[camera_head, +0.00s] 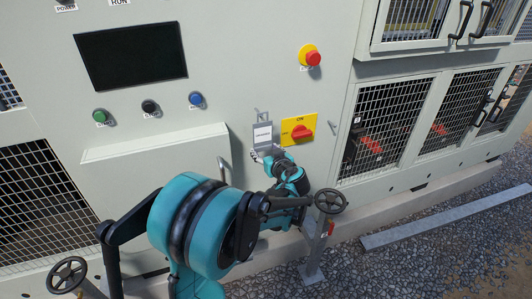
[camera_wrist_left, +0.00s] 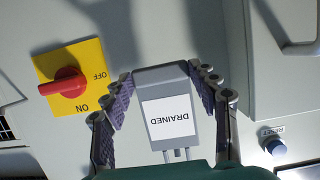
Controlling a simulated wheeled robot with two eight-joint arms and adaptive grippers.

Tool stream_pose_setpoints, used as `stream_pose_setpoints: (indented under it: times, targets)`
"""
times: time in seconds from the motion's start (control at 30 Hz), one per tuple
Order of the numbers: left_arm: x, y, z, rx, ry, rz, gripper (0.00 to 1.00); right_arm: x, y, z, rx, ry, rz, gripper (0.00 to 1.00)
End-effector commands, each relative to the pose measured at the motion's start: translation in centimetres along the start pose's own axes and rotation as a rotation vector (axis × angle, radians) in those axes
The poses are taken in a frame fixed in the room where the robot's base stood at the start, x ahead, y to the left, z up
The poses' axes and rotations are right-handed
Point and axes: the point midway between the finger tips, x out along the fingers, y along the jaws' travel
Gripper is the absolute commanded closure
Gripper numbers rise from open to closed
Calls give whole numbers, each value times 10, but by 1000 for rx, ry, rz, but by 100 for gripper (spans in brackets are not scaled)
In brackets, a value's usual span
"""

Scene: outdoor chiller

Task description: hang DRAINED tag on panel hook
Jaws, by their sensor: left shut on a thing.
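The DRAINED tag (camera_head: 262,134) is a grey plate with a white label, upright close in front of the chiller panel. In the left wrist view the tag (camera_wrist_left: 167,110) shows its lettering upside down, between the two purple-padded fingers. My left gripper (camera_head: 264,154) is shut on the tag; in the wrist view its fingers (camera_wrist_left: 160,72) flank both sides. A small thin piece (camera_head: 257,113) shows just above the tag; I cannot tell whether it is the panel hook or part of the tag. My right gripper is not in view.
A yellow plate with a red rotary switch (camera_head: 301,131) is just right of the tag. A red emergency button (camera_head: 313,58) is above it. A sloped ledge (camera_head: 155,143) juts out to the left. A valve handwheel (camera_head: 330,201) stands below, close to my left arm.

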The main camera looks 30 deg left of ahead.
Motion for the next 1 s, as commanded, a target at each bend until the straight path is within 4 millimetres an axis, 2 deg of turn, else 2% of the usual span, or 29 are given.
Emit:
stream_pose_setpoints:
  times: [0.63,1.0]
  targets:
    - [33,0,-10,-1,0,-2,100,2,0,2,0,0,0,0]
    - [36,0,-11,0,0,-1,100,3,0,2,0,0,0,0]
